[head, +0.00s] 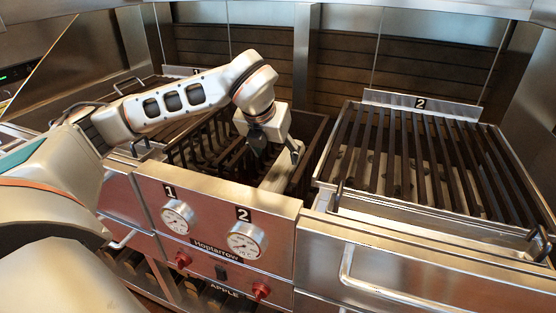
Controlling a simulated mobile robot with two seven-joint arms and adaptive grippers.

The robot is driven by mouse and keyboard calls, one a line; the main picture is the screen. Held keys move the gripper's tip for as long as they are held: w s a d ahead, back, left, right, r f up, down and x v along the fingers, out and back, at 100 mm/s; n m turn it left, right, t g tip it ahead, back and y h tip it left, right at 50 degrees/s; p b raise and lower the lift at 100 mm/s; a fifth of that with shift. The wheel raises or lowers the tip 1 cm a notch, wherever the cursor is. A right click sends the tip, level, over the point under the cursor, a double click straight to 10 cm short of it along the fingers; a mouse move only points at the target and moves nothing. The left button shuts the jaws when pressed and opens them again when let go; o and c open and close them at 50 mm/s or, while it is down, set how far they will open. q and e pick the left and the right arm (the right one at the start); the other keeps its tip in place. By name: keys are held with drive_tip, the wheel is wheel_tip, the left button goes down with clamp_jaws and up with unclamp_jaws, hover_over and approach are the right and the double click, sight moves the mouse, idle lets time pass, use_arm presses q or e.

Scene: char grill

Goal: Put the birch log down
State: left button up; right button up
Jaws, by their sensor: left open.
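The pale birch log (280,175) lies tilted in the dark open firebox (318,145) in the middle of the grill, close to its front wall. My left gripper (272,147) reaches down into the firebox from above, at the far part of the log. Its jaws are open, and the fingers are right by the log; I cannot tell whether they touch it. The lower side of the log is hidden behind the front panel. My right gripper is not in view.
A slatted grate (420,150) marked 2 stands at the right. Dark grate bars (205,145) lie left of the log. The steel front panel (210,205) carries two gauges and red knobs. The firebox walls leave little room around my gripper.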

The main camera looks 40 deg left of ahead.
use_arm(q)
drive_tip(key=shift+v, duration=1.15)
drive_tip(key=shift+s+r, duration=0.15)
drive_tip(key=shift+r, duration=0.05)
